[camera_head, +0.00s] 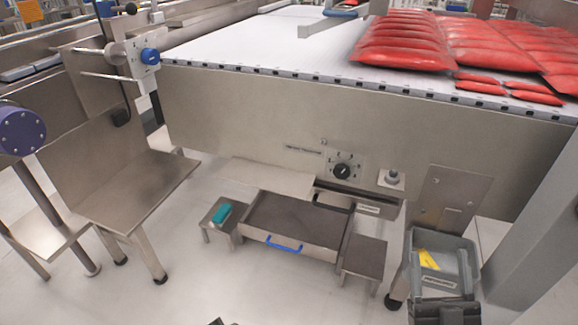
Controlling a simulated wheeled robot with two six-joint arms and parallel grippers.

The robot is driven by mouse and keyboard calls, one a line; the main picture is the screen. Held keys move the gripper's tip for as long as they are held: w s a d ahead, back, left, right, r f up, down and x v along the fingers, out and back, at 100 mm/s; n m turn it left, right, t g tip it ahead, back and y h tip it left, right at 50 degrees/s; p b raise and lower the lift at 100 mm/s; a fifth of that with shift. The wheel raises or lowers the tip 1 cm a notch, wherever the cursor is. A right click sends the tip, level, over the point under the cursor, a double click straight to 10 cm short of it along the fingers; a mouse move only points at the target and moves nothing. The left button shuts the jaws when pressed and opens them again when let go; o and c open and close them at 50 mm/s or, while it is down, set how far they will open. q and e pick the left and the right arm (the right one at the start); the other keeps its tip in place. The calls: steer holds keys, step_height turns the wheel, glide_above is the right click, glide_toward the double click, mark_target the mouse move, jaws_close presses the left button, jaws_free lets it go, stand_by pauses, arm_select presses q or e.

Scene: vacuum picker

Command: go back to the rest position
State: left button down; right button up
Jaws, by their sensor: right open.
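Only a small dark tip at the bottom edge, left of the middle, shows of my right gripper (216,321). It is open, and most of it is cut off by the frame. It is over the pale floor, apart from the steel furniture. No object shows at the visible tip. My left gripper is not in view.
A white conveyor (250,45) carries several red packs (400,45). Below its steel side panel (235,115) stand a dark-topped drawer unit (295,222) with a blue handle, a teal item (221,214) on a low stand, and a grey bin (458,248). The front floor is clear.

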steer(key=s+d+f+m+g+h+p, duration=0.1)
steer(key=d+f+m+g+p, duration=0.15)
steer(key=f+g+p, duration=1.5)
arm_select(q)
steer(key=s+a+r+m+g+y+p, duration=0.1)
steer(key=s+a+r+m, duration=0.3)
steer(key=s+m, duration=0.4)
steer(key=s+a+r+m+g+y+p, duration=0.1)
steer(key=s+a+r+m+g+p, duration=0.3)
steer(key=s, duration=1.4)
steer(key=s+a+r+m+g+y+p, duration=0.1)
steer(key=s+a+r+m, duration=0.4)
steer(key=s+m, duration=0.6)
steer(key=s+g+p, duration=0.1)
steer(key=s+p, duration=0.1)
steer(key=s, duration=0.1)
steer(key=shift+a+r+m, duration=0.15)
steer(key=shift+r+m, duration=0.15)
arm_select(e)
steer(key=s+f+g, duration=0.2)
steer(key=s+f, duration=0.3)
steer(key=s, duration=0.5)
steer(key=s+d+f+g, duration=0.1)
steer(key=s+f+g, duration=0.2)
steer(key=s, duration=0.7)
steer(key=s+d+f+g, duration=0.1)
steer(key=s+f+g, duration=0.1)
steer(key=s+f, duration=0.5)
steer(key=s, duration=0.3)
steer(key=shift+s, duration=0.4)
